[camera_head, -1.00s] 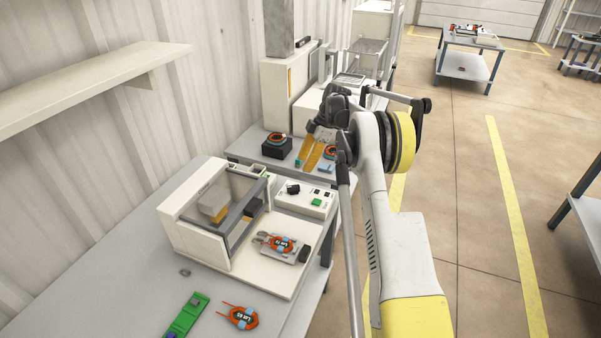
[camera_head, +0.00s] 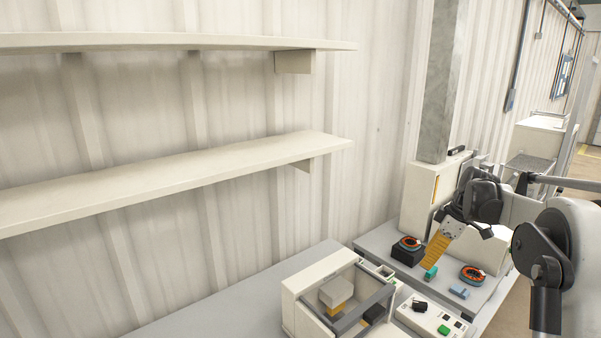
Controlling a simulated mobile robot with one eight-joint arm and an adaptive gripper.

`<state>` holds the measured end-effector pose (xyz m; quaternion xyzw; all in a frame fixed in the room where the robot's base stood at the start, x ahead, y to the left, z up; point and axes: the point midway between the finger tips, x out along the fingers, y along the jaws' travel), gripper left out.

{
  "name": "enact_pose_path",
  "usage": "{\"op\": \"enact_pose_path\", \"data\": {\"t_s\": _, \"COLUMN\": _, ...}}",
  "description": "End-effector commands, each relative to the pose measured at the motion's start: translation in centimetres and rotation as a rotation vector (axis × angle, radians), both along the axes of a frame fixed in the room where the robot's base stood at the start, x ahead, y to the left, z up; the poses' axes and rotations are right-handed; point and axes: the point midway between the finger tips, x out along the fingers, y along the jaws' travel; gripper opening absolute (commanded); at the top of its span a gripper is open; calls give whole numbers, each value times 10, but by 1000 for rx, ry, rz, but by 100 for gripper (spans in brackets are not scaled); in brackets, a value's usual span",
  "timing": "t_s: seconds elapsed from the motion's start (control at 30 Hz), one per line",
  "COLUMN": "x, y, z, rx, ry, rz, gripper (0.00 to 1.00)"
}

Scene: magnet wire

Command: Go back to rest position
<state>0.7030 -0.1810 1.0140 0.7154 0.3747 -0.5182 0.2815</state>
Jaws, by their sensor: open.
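My gripper (camera_head: 434,256), with yellow-gold fingers and a grey body, hangs at the right over the far part of the bench. It is open and holds nothing that I can see. Seen from here the fingers overlap, so the gap between them is hard to make out. Behind it and to its left, an orange ring-shaped part (camera_head: 410,243) sits on a black block (camera_head: 408,256). A second orange ring part (camera_head: 472,274) lies to the right of the fingers. My arm fills the lower right and hides part of the bench.
A white machine (camera_head: 300,300) with a clear cover stands at the bottom centre, beside a control box (camera_head: 432,318) with a green button. Two empty wall shelves (camera_head: 180,183) (camera_head: 180,41) are at the left. A grey post (camera_head: 440,90) rises behind the gripper.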

Motion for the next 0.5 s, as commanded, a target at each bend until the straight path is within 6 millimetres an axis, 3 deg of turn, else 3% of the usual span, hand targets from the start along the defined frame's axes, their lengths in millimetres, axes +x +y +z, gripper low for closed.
{"op": "enact_pose_path", "data": {"t_s": 0.03, "x": -15, "y": 18, "z": 20, "rx": -11, "ry": -4, "rz": -49, "gripper": 40}}
{"op": "enact_pose_path", "data": {"t_s": 0.2, "x": -68, "y": 66, "z": 67, "rx": -35, "ry": -30, "rz": -244, "gripper": 40}}
{"op": "enact_pose_path", "data": {"t_s": 0.33, "x": -118, "y": 99, "z": 90, "rx": -39, "ry": -63, "rz": -389, "gripper": 40}}
{"op": "enact_pose_path", "data": {"t_s": 0.5, "x": -188, "y": 135, "z": 100, "rx": -17, "ry": -122, "rz": -571, "gripper": 40}}
